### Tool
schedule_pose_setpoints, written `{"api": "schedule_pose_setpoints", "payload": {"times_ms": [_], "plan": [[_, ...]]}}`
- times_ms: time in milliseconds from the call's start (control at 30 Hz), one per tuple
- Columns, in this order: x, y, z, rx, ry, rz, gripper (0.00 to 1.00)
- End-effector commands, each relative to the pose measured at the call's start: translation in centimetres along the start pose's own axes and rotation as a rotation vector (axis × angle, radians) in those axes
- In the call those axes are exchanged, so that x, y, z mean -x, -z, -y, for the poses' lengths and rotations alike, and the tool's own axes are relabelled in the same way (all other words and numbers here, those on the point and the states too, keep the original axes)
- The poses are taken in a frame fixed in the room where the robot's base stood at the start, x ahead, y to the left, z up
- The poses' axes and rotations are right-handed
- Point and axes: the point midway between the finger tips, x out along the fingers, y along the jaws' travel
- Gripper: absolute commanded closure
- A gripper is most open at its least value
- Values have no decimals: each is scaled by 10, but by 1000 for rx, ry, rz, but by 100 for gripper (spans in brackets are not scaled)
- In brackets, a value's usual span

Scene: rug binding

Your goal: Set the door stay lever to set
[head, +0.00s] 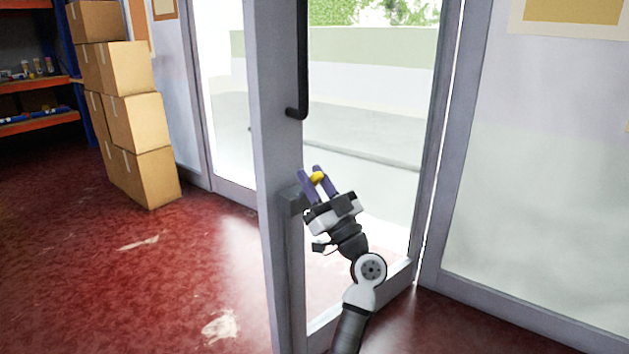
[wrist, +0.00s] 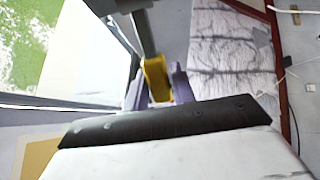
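The door stay lever (head: 318,177) shows as a short yellow piece at my fingertips in the head view, beside the grey door frame. In the wrist view the yellow lever (wrist: 157,78) sits between my two purple fingers, below a grey bar (wrist: 143,32). My gripper (head: 317,178) appears shut on the lever, with a finger close against each side. It also shows in the wrist view (wrist: 158,90). No set marking is readable, and the lever's base is partly hidden.
The glass door (head: 275,150) stands in front of me with a black pull handle (head: 302,60) above my gripper. Stacked cardboard boxes (head: 135,120) and a shelf (head: 35,85) are at the left. The red floor (head: 120,270) at left is mostly clear.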

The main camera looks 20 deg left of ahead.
Motion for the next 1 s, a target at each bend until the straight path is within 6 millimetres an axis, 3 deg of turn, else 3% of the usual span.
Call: {"api": "schedule_pose_setpoints", "payload": {"times_ms": [100,467,667,1000], "plan": [[0,0,0,0,0,0,58],[-3,5,0,1,0,-2,58],[-25,32,0,3,1,-4,58],[-79,98,0,4,0,-4,58]]}}
